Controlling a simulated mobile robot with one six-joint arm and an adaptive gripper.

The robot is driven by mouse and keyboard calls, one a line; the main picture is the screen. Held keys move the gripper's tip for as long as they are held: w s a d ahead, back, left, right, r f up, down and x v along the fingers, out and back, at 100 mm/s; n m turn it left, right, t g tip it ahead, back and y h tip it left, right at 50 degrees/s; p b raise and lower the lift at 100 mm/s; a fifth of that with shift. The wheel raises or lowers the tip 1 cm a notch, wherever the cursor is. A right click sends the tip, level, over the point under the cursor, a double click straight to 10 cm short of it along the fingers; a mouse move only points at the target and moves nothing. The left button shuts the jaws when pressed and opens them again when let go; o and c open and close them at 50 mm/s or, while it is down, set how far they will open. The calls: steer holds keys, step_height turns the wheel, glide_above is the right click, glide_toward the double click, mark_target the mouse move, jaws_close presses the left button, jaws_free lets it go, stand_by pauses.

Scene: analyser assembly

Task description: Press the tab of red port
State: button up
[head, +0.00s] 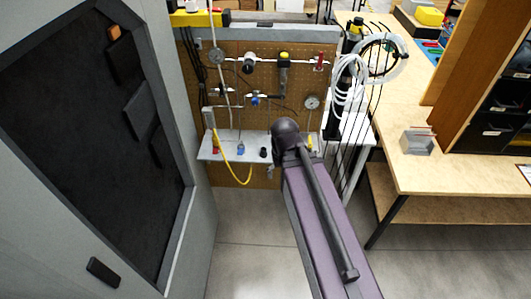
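In the head view, a narrow grey shelf (228,139) runs along the lower part of a brown pegboard. A small red port (215,150) sits near its left end, beside a blue port (240,150) and a black port (263,152). The red port's tab is too small to make out. Another small red spot shows at the right end of the shelf, partly behind my arm. My dark purple arm reaches up from the bottom right towards the shelf. My gripper is hidden behind the arm and cannot be seen.
A yellow hose (227,166) hangs past the red port. Gauges and valves fill the pegboard (266,85). Coiled clear tubing (382,58) and black cables hang at right. A grey cabinet (190,240) stands close at left, a wooden bench (450,178) at right. The floor between is clear.

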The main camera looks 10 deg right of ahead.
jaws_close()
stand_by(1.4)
